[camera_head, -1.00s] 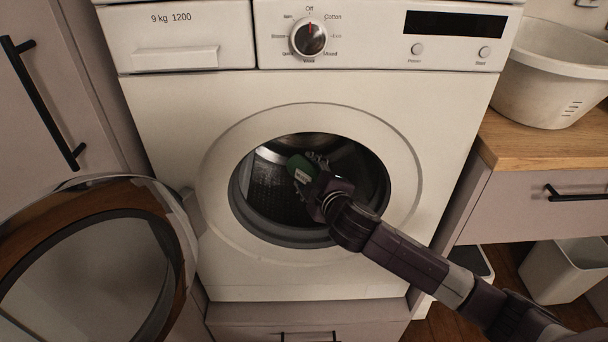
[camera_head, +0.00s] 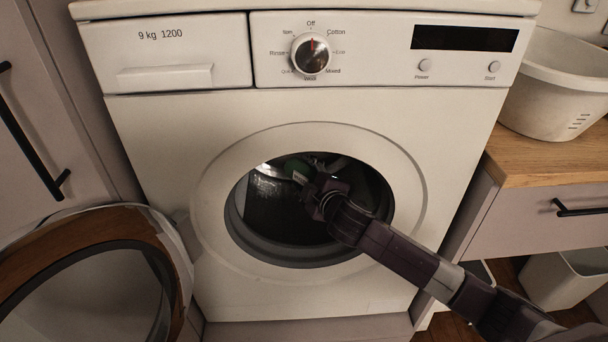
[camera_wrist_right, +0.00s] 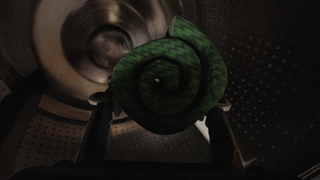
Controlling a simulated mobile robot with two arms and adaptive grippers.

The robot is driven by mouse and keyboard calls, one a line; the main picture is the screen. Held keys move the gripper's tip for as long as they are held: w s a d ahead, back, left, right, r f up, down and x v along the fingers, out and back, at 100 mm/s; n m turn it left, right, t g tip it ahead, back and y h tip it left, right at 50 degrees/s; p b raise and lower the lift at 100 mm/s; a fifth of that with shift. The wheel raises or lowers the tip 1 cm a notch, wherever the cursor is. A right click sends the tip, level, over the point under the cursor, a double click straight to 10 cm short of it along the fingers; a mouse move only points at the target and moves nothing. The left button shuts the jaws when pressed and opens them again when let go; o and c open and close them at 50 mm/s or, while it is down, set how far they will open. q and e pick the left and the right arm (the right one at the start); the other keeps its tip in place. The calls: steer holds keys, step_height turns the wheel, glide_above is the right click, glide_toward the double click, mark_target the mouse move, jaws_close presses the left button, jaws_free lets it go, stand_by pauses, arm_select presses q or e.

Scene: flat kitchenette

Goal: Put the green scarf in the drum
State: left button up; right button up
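The green scarf (camera_wrist_right: 170,80) is rolled into a spiral and sits between the two fingers of my right gripper (camera_wrist_right: 165,115) in the right wrist view. The fingers touch it on both sides. In the head view, the right gripper (camera_head: 310,178) reaches through the round opening into the drum (camera_head: 272,205), and a bit of the scarf (camera_head: 297,168) shows at its tip. The perforated drum wall (camera_wrist_right: 265,75) surrounds the scarf in the wrist view. My left gripper is not in view.
The washing machine door (camera_head: 85,265) stands open at the left. The white machine front (camera_head: 140,130) rings the opening. A white basin (camera_head: 555,85) stands on the wooden counter (camera_head: 540,155) at the right. A white bin (camera_head: 560,280) is below.

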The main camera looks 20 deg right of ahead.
steer(key=o, duration=0.5)
steer(key=shift+c, duration=0.2)
steer(key=shift+o, duration=0.2)
steer(key=shift+s, duration=0.1)
steer(key=v, duration=1.2)
